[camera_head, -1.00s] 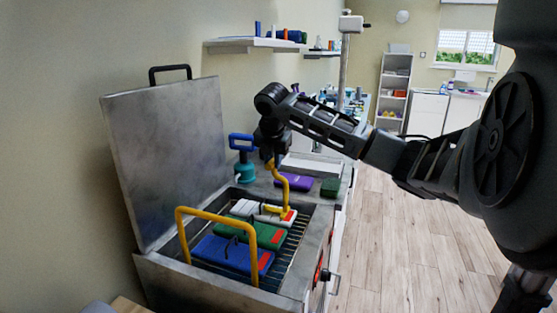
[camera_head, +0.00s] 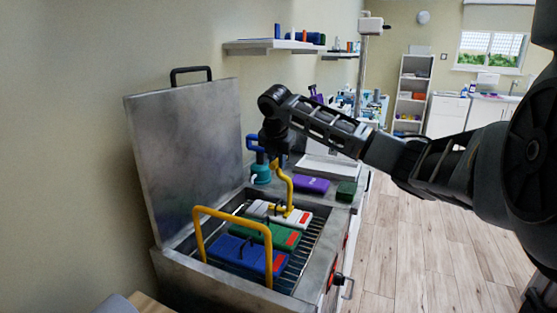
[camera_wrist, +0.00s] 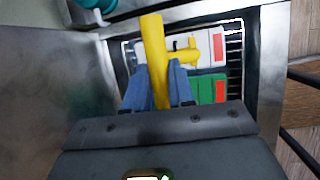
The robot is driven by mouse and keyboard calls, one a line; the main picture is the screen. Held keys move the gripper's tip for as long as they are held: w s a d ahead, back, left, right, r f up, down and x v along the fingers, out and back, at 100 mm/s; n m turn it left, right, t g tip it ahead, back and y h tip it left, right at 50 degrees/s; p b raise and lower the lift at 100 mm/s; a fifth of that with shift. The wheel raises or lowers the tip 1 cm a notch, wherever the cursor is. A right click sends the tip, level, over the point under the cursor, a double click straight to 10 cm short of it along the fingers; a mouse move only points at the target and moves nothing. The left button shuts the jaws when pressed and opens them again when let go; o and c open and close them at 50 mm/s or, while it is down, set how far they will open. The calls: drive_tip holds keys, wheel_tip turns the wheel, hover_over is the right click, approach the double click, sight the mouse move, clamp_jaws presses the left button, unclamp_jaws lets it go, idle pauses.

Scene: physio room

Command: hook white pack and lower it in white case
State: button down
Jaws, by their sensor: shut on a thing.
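My gripper (camera_head: 277,160) is shut on a yellow hook tool (camera_head: 287,186), which hangs down over the open metal tank (camera_head: 220,280). The white pack (camera_head: 303,216), with a red end label, lies at the back of the tank. The hook's bent lower end is at the pack's handle; I cannot tell whether it is under it. In the wrist view the hook (camera_wrist: 155,50) crosses in front of the white pack (camera_wrist: 203,40). The white case (camera_head: 326,168) stands on the counter behind the tank, partly hidden by my arm.
A green pack (camera_head: 284,236) and a blue pack (camera_head: 232,254) lie in front of the white one. A yellow frame handle (camera_head: 234,214) rises over the tank's near side. The lid (camera_head: 185,150) stands open. A purple pack (camera_head: 311,185) and a green block (camera_head: 346,191) sit on the counter.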

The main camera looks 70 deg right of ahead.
drive_tip(key=shift+r, duration=0.25)
drive_tip(key=shift+r+p, duration=0.35)
drive_tip(key=shift+p, duration=0.15)
drive_tip(key=shift+r+p, duration=0.6)
drive_tip(key=shift+r, duration=0.45)
drive_tip(key=shift+r+p, duration=0.25)
drive_tip(key=shift+p, duration=0.2)
drive_tip(key=shift+r+p, duration=1.05)
drive_tip(key=shift+r, duration=3.1)
